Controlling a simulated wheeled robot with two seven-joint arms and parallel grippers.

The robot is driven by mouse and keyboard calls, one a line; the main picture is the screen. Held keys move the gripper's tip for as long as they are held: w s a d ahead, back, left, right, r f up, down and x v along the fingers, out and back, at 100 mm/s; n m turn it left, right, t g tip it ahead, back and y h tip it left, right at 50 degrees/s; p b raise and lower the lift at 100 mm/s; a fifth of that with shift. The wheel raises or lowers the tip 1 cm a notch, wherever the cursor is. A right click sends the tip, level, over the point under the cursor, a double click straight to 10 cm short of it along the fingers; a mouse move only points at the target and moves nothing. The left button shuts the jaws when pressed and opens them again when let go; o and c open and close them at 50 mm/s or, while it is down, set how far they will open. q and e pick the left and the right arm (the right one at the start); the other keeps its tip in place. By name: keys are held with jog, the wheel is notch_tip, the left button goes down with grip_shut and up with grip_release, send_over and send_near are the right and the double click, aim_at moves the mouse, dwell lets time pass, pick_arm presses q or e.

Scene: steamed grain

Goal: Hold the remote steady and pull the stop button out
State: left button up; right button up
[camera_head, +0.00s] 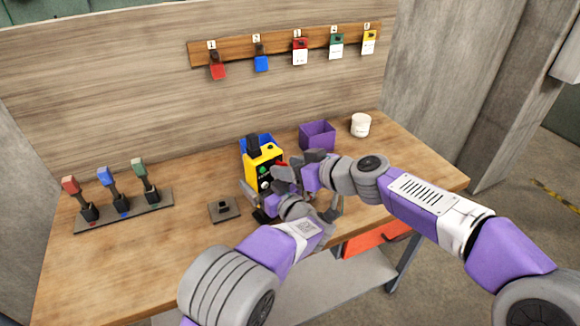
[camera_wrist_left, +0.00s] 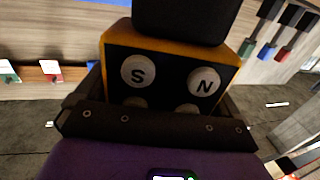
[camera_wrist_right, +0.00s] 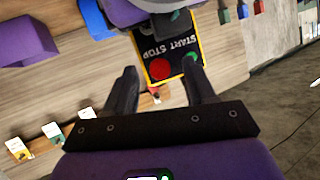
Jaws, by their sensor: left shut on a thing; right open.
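The yellow remote (camera_head: 249,160) with a black face stands upright near the middle of the workbench. My left gripper (camera_head: 259,203) is shut on its lower part. The left wrist view shows the remote's side (camera_wrist_left: 167,66) with round S and N buttons between the fingers. My right gripper (camera_head: 292,172) is open, close to the remote's front. In the right wrist view, the red stop button (camera_wrist_right: 159,69) lies ahead of and between the two open fingers (camera_wrist_right: 160,80), apart from them. The START STOP label shows upside down there. The green button is partly covered.
A blue bin (camera_head: 257,138) stands behind the remote and a purple bin (camera_head: 317,136) to its right, with a white cup (camera_head: 360,125). A small grey stand (camera_head: 224,209) and a lever rack (camera_head: 125,211) are left. Tags hang on a wall board (camera_head: 280,45).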

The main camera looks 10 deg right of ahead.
jog(key=v, duration=1.2)
jog(key=shift+w, duration=0.1)
pick_arm(q)
jog(key=o, duration=1.1)
